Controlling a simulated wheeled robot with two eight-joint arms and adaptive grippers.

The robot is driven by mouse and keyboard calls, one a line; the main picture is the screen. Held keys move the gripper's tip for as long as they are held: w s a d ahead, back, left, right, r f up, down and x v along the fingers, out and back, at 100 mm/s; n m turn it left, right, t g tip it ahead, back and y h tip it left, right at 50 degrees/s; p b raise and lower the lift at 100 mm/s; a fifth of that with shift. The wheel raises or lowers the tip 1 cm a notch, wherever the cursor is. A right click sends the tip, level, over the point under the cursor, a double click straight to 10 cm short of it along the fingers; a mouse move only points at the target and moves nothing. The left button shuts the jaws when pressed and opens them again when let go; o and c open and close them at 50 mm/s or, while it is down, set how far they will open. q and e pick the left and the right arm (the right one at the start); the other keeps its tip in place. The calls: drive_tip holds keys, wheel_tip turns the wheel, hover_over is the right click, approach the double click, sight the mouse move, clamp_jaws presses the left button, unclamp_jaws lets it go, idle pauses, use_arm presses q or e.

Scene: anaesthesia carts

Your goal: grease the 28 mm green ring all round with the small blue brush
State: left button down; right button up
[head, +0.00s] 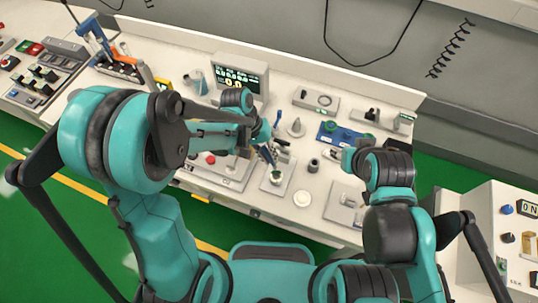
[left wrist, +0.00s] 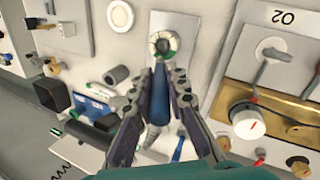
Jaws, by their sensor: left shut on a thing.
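The small blue brush (left wrist: 158,98) is held between the fingers of my left gripper (left wrist: 160,88), its handle running between them. The brush's dark tip is over the green ring (left wrist: 161,46), which sits on a round white piece on a light grey plate. The tip appears to overlap the ring; whether it touches is not clear. In the head view my left gripper (head: 266,146) is above the ring (head: 276,176), and the brush shows only as a small dark blue shape. My right gripper (head: 335,156) is over the bench to the right; its fingers are too small to judge.
A white disc (head: 303,199) and a dark cylinder (head: 313,165) stand right of the ring plate. A blue mat (head: 338,134) with small parts lies farther back. A lit monitor (head: 240,74) stands at the rear. In the left wrist view, a brass-coloured panel with knobs (left wrist: 275,110) is at right.

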use_arm(q)
drive_tip(key=shift+f+b, duration=0.6)
drive_tip(key=shift+b, duration=0.15)
idle(1.2)
drive_tip(key=shift+r, duration=0.1)
idle(0.5)
drive_tip(key=shift+r+p, duration=2.6)
drive_tip(key=shift+r, duration=0.85)
drive_tip(key=shift+f, duration=0.15)
drive_tip(key=f+b, duration=0.1)
drive_tip(key=f, duration=0.1)
drive_tip(key=f+b, duration=0.1)
drive_tip(key=b, duration=0.1)
drive_tip(key=a+f+b, duration=0.1)
drive_tip(key=f+b, duration=0.1)
drive_tip(key=shift+s+f, duration=0.15)
drive_tip(key=shift+f, duration=0.2)
drive_tip(key=shift+f+b, duration=0.55)
drive_tip(key=shift+b, duration=0.25)
